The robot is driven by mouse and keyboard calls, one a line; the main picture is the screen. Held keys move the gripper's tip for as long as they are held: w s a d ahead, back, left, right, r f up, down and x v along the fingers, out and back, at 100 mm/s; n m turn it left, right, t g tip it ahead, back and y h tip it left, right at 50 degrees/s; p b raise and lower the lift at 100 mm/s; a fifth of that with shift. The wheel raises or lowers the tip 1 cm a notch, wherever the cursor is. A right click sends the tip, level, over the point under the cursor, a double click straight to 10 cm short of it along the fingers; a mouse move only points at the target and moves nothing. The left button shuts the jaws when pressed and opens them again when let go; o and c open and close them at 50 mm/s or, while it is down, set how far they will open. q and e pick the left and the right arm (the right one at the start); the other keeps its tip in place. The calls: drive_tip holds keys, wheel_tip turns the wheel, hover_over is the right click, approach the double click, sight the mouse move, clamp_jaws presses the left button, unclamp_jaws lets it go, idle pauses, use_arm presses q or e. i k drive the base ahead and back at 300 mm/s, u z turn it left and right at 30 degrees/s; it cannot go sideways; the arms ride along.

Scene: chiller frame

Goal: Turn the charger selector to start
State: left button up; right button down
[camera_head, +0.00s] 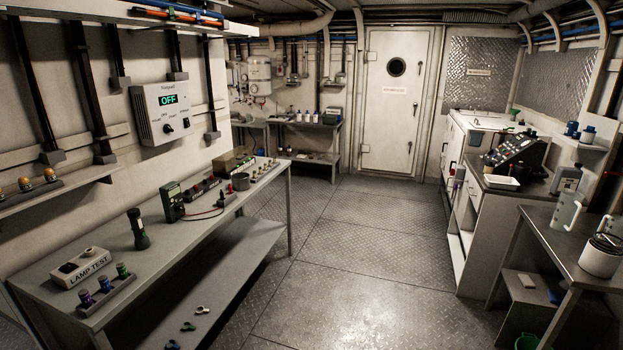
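The charger (165,110) is a pale box on the left wall above the long workbench. Its small display shows OFF in green. A black selector knob (168,129) sits low on its front, with small labels around it and a smaller dark control to its right. The labels are too small to read with certainty, and I cannot tell exactly where the knob points. Neither of my grippers shows in the head view, and nothing touches the charger.
The grey workbench (190,262) below the charger carries a LAMP TEST box (81,267), a black flashlight (138,229) and a green meter (172,201). Open metal floor (345,235) lies right of it. Another table (560,240) stands at the right. A white door (396,100) is shut at the back.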

sight(167, 128)
drive_tip(key=z, duration=0.6)
drive_tip(key=i, duration=3.95)
drive_tip(key=u, duration=1.65)
drive_tip(key=i, duration=1.1)
drive_tip(key=u, duration=0.8)
